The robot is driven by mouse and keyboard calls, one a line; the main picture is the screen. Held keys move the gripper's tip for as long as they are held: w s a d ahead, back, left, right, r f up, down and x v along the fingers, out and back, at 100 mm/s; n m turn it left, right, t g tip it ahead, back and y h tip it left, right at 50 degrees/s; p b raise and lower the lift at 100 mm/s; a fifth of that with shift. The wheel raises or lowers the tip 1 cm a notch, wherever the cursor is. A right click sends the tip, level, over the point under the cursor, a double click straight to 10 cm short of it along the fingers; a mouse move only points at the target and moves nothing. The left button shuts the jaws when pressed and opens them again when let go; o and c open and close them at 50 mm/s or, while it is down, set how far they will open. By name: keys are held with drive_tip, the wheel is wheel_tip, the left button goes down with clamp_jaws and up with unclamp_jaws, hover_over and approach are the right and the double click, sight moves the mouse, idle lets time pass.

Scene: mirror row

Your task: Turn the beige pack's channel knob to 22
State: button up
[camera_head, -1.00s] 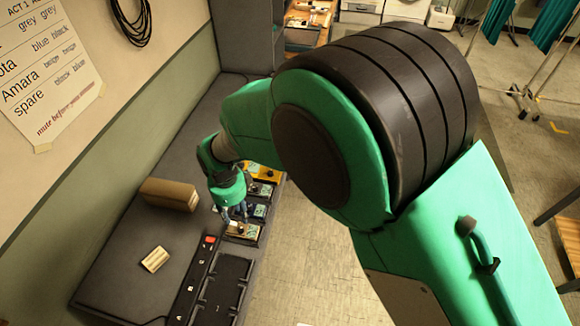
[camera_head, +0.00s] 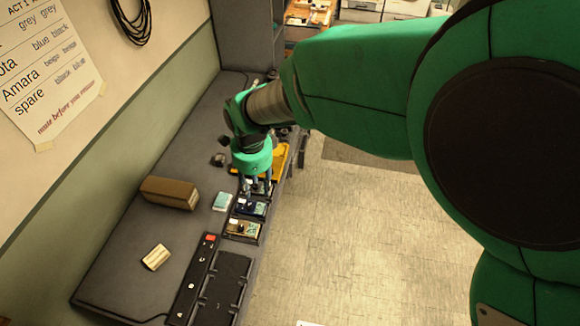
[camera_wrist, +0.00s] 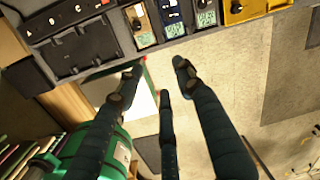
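The beige pack (camera_head: 243,229) lies in a dark tray on the desk in the head view, nearest of the row of packs. In the wrist view the beige pack (camera_wrist: 139,25) is at the top, with a dark knob and a small pale display whose digits I cannot read. My gripper (camera_head: 256,189) is farther along the row, over or close to the blue and grey packs and apart from the beige one. In the wrist view my gripper (camera_wrist: 157,80) has its three dark fingers spread, with nothing held between them.
A lettered black strip (camera_head: 190,282), a brown box (camera_head: 169,193) and a pale card (camera_head: 222,201) lie on the desk. Open floor is to the right.

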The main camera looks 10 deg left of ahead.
drive_tip(key=w+d+r+n, duration=0.2)
drive_tip(key=d+r, duration=0.6)
drive_tip(key=d, duration=0.1)
drive_tip(key=shift+d+n+t, duration=0.3)
drive_tip(key=shift+t, duration=0.1)
drive_tip(key=n+g+b, duration=0.1)
drive_tip(key=n+b, duration=0.2)
drive_tip(key=n, duration=0.9)
hover_over(241, 227)
wheel_tip(241, 227, down, 16)
drive_tip(key=shift+r+h, duration=0.25)
drive_tip(key=shift+h, duration=0.05)
drive_tip(key=shift+s+f, duration=0.1)
wheel_tip(241, 227, down, 14)
drive_tip(key=shift+r+b, duration=0.2)
drive_tip(key=shift+b, duration=0.9)
clamp_jaws()
